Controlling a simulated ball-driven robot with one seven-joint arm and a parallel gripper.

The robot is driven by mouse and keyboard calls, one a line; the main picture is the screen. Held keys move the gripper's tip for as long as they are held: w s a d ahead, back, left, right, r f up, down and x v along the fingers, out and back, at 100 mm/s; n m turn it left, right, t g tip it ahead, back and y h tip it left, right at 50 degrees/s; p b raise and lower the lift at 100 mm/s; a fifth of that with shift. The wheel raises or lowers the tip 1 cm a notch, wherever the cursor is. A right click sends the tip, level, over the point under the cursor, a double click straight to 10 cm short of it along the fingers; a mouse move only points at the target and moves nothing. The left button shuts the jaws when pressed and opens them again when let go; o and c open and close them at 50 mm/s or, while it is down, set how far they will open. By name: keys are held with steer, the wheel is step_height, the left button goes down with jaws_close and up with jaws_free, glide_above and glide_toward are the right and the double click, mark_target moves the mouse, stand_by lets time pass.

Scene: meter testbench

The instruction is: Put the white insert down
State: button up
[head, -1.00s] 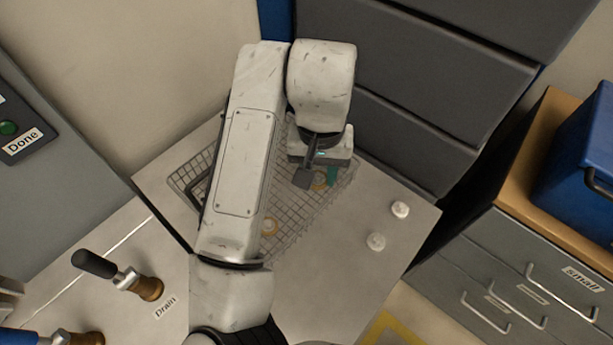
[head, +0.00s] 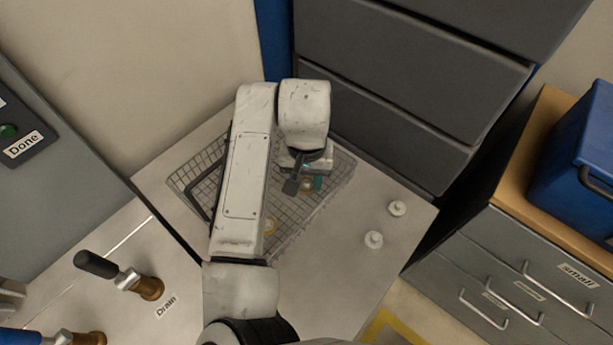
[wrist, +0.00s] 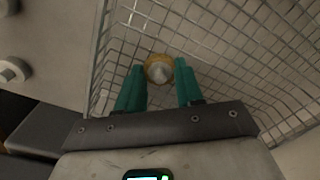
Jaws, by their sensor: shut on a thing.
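My gripper (head: 304,183) is over the wire basket (head: 180,182) in the head view, pointing down. In the wrist view its green fingers (wrist: 159,74) are shut on a small pale piece, the white insert (wrist: 159,73), between the tips. A brass-coloured ring shows around or just behind the insert; I cannot tell whether the two touch. The basket mesh lies behind it. In the head view, the fingers and wrist mostly hide the insert, with a bit of brass (head: 308,187) showing by the fingertips.
Another brass-coloured ring (head: 270,226) lies in the basket. Two white round pieces (head: 397,208) (head: 373,239) stand on the bare metal bench top to the right of the basket. Dark drawers (head: 400,110) rise close behind the bench. A drain valve handle (head: 97,264) stands at the left.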

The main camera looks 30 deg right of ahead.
mark_target(306, 181)
steer(key=o, duration=1)
steer(key=shift+f, duration=0.1)
step_height(306, 181, up, 12)
steer(key=shift+r, duration=0.15)
